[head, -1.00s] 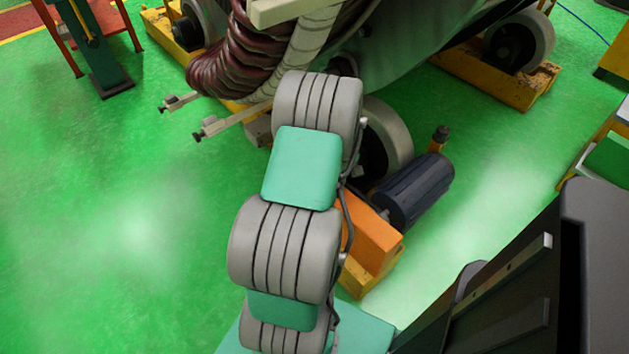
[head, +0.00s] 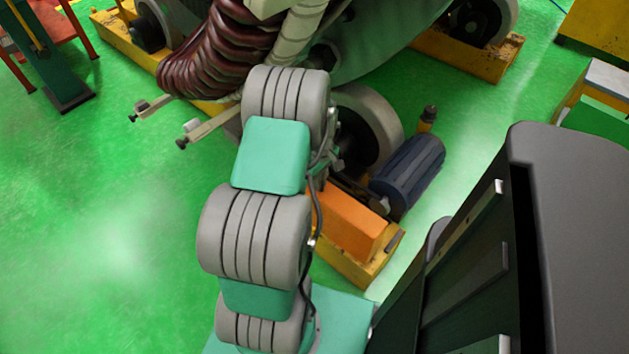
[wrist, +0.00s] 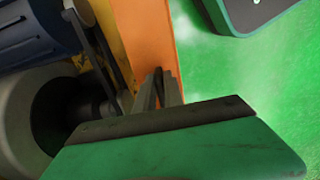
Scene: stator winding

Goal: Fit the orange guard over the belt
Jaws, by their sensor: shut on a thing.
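The orange guard (head: 348,222) is a box-like cover beside the blue motor, above the yellow base in the head view. My arm hides its left part. In the wrist view the guard (wrist: 148,35) runs as a long orange strip from the top edge down to my gripper. My gripper (wrist: 158,85) is shut on the guard's near part. A dark strip that looks like the belt (wrist: 92,42) runs between the motor and the roller, to the left of the guard and apart from it in the picture. My gripper is hidden in the head view.
The blue motor (head: 408,177) and grey roller (head: 372,130) stand close to the guard. The yellow base (head: 365,268) lies below it. Two pale bars (head: 205,127) stick out left of my arm. Green floor is open at left and right.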

